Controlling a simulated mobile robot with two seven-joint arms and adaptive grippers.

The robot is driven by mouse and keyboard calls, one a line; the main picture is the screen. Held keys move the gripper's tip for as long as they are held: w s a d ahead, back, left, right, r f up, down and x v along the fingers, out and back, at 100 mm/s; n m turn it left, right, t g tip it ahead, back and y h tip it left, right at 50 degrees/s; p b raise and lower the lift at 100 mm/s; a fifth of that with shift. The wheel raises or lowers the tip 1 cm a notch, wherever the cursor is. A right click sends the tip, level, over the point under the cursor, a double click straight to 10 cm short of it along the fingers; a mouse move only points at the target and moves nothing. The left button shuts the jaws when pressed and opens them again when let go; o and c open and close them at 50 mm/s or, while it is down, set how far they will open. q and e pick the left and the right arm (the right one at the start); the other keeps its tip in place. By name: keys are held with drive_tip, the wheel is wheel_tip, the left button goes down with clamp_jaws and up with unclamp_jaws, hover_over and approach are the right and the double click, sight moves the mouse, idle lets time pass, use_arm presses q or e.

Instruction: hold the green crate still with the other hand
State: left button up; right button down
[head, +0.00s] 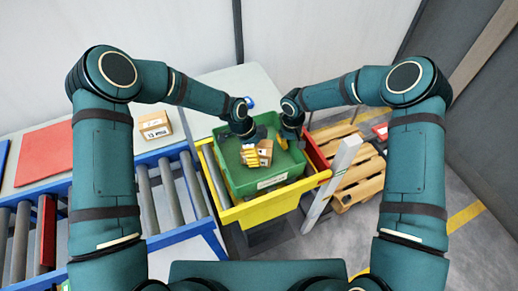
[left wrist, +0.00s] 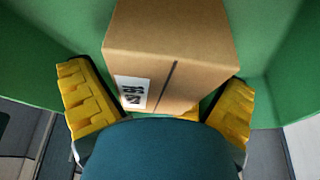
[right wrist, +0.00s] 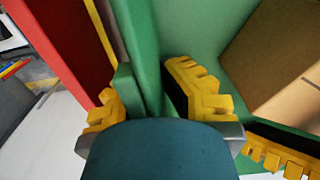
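The green crate (head: 238,176) sits in the yellow bin at the centre of the head view. A cardboard box (head: 265,147) is inside it; the box also shows in the left wrist view (left wrist: 172,55) with a printed label. My left gripper (head: 250,155) reaches into the crate. Its fingers (left wrist: 160,105) are spread wide on either side of the box, with a gap at the left finger. My right gripper (head: 285,141) is at the crate's far right wall. Its fingers (right wrist: 142,85) are close together with the green wall (right wrist: 143,50) between them, one inside and one outside.
The yellow bin (head: 243,216) surrounds the crate, with a red bin (head: 317,160) close on the right. A roller conveyor (head: 170,198) runs at the left. Another carton (head: 155,125) and a red panel (head: 44,153) lie behind it. A wooden pallet (head: 352,180) and a pale post (head: 333,180) stand at the right.

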use_arm(q)
drive_tip(key=shift+f, duration=0.1)
drive_tip(key=v, duration=1.2)
use_arm(e)
drive_tip(key=shift+f, duration=0.1)
